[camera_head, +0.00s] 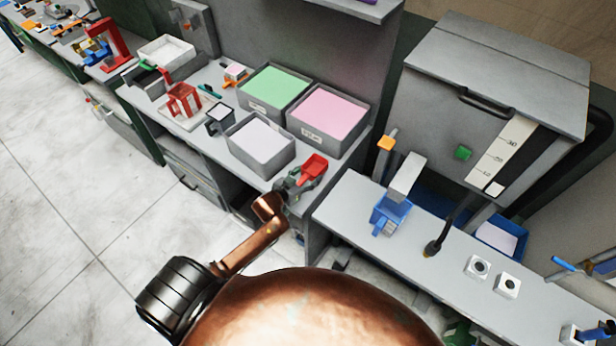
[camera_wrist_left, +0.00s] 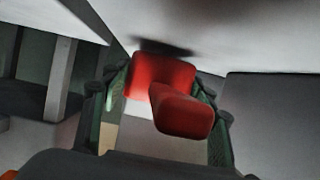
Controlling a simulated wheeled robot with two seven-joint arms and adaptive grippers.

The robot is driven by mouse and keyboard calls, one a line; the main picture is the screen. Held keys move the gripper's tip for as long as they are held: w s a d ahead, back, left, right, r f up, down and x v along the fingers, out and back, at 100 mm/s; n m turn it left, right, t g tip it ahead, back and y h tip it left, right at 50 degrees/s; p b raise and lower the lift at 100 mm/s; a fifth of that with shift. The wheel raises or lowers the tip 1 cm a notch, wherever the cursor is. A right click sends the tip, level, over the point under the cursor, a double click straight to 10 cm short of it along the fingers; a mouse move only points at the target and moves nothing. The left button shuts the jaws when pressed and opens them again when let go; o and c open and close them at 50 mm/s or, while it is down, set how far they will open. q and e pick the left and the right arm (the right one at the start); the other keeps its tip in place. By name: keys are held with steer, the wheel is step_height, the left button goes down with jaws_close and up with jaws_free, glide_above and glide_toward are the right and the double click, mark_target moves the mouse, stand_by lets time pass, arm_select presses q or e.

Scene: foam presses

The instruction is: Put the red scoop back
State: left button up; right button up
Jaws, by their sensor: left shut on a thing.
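The red scoop (camera_head: 314,167) is at the right end of the grey counter, beside the bins, in the head view. My left gripper (camera_head: 296,187) reaches it from the front and is shut on it. In the left wrist view the red scoop (camera_wrist_left: 165,85) sits between the two green-padded fingers (camera_wrist_left: 160,110), its handle end toward the camera. A dark shadow shows on the pale surface right behind it; I cannot tell whether the scoop touches the counter. My right gripper is not in view.
A white-filled bin (camera_head: 262,165), a green-filled bin (camera_head: 245,108) and a pink-filled bin (camera_head: 366,125) stand left of and behind the scoop.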

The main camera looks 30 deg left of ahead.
arm_select(q)
steer(key=shift+f, duration=0.55)
steer(key=o, duration=1.2)
steer(key=shift+f, duration=0.1)
steer(key=shift+o, duration=0.2)
steer(key=v, duration=1.2)
